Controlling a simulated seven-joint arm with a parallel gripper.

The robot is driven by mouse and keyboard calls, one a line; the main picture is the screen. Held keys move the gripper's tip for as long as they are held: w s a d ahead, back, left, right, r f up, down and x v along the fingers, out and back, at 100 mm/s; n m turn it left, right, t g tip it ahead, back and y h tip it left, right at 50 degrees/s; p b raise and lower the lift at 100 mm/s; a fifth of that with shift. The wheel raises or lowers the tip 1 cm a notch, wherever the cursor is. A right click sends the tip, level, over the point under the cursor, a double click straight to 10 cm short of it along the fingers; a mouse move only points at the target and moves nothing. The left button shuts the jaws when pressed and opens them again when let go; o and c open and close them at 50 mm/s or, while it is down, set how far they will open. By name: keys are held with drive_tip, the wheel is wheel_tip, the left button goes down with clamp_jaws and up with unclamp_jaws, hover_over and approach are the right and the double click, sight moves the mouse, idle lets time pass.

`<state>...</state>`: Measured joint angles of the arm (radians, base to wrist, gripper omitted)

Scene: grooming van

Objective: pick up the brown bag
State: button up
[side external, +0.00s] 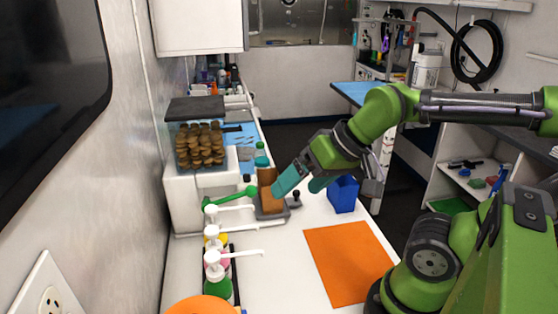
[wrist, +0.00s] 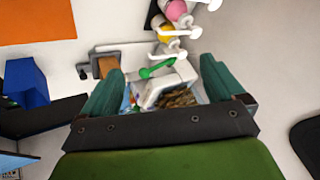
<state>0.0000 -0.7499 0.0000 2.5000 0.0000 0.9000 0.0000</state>
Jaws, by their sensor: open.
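The brown bag (side external: 268,192) stands upright on a small dark base on the white counter, beside a green-handled item. In the wrist view its tan-brown end (wrist: 106,66) shows just beyond the left finger, partly hidden by it. My gripper (side external: 301,185) is open, its teal fingers apart, just right of the bag in the side view. One finger overlaps the bag's right edge there; I cannot tell whether it touches. In the wrist view the space between the fingers of my gripper (wrist: 162,66) shows no bag held.
A blue box (side external: 343,194) and an orange mat (side external: 348,262) lie to the right. White-topped pump bottles (side external: 218,262) stand in front left of the bag. A green-handled item (side external: 230,198) and a clear bin of brown pieces (side external: 200,147) are left of it.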

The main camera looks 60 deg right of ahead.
drive_tip(key=m+g+h, duration=0.2)
drive_tip(key=m+g, duration=0.3)
drive_tip(key=g, duration=0.2)
hover_over(270, 183)
drive_tip(key=s+a, duration=0.3)
drive_tip(key=f, duration=0.1)
drive_tip(key=shift+w+a+f, duration=0.1)
drive_tip(key=shift+a+f, duration=0.05)
drive_tip(key=shift+f, duration=2.7)
drive_tip(key=shift+w+a+f, duration=0.1)
drive_tip(key=shift+f, duration=2.8)
drive_tip(key=shift+a+f, duration=0.15)
drive_tip(key=shift+f, duration=2.7)
drive_tip(key=shift+c, duration=0.3)
drive_tip(key=c, duration=1)
